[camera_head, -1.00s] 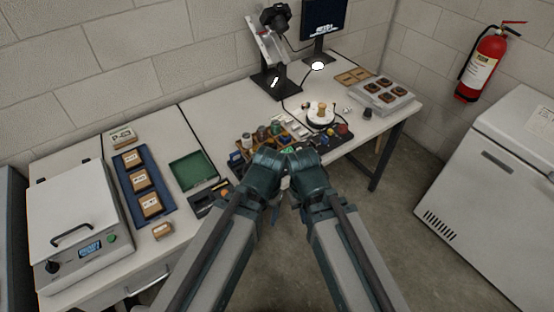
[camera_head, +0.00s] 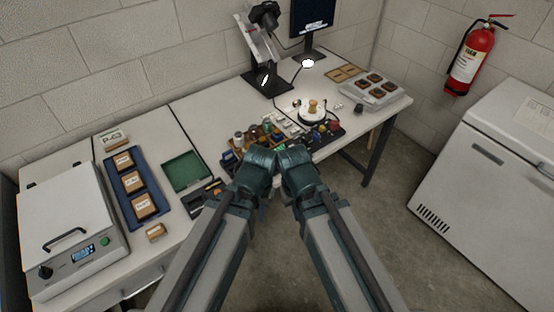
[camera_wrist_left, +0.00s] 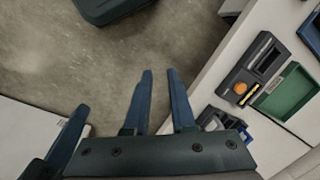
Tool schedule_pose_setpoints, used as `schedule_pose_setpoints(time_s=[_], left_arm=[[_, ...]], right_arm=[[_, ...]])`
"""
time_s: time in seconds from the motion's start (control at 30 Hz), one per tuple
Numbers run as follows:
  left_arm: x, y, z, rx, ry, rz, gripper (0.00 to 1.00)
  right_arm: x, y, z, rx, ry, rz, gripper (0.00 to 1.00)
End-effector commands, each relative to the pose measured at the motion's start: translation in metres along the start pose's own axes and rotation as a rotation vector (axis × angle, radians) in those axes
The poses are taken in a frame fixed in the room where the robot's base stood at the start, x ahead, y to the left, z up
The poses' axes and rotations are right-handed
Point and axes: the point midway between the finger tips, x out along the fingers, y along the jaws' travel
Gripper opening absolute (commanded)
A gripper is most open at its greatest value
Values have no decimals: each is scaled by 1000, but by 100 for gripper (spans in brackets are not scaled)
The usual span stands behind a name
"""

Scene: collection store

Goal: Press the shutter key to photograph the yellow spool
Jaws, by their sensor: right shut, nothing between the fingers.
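The yellow spool (camera_head: 313,106) stands upright on a round white stand on the far table. A black camera (camera_head: 264,15) on a stand is behind it, to the left. I cannot make out which control is the shutter key. My right gripper (camera_head: 281,149) is shut, at the near edge of the table in front of small coloured items; its tips are hardly visible. My left gripper (camera_wrist_left: 159,74) shows in the left wrist view, its two fingers apart with bare floor between them. In the head view its fingers are hidden behind its own wrist.
A dark tray of coloured parts (camera_head: 325,131) lies near the front edge. A grey box with brown pieces (camera_head: 371,91), a monitor (camera_head: 314,22), a green tray (camera_head: 188,170) and a white device (camera_head: 70,215) stand around. A white chest (camera_head: 490,185) is right; floor between is clear.

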Motion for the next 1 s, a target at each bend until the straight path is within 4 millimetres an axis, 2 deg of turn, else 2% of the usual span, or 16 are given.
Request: schedule_pose_setpoints(time_s=[0.03, 0.1, 1.0], left_arm=[[0, 0, 0, 0, 0, 0, 13], [0, 0, 0, 0, 0, 0, 0], [0, 0, 0, 0, 0, 0, 0]], right_arm=[[0, 0, 0, 0, 0, 0, 0], [0, 0, 0, 0, 0, 0, 0], [0, 0, 0, 0, 0, 0, 0]])
